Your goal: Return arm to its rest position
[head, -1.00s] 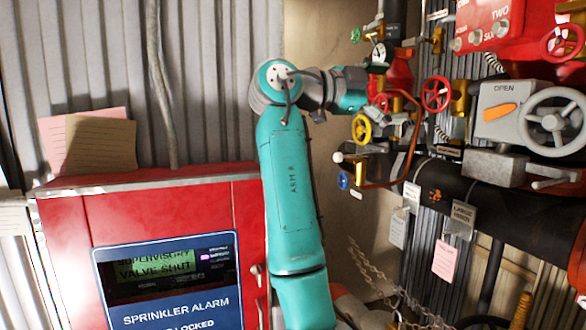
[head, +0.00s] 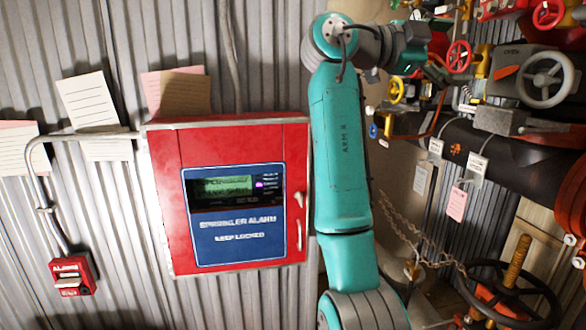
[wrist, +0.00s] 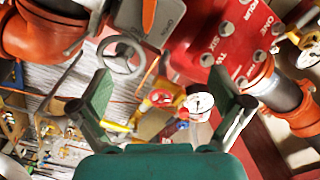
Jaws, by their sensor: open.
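My teal arm stands upright in the middle of the head view, bent at its top toward the pipework on the right. My gripper (head: 440,72) is partly hidden there against the valves. In the wrist view my gripper (wrist: 165,105) shows two fingers spread wide with nothing between them. Beyond the fingers are a small pressure gauge (wrist: 199,103) and a red handwheel with yellow fittings (wrist: 162,98). The fingers appear apart from them.
A red sprinkler alarm cabinet (head: 165,200) hangs left of my arm. Pipes, a red handwheel (head: 458,56), a yellow handwheel (head: 396,90) and a grey handwheel (head: 546,80) crowd the right. A chain (head: 420,245) and large dark handwheel (head: 540,295) are low right.

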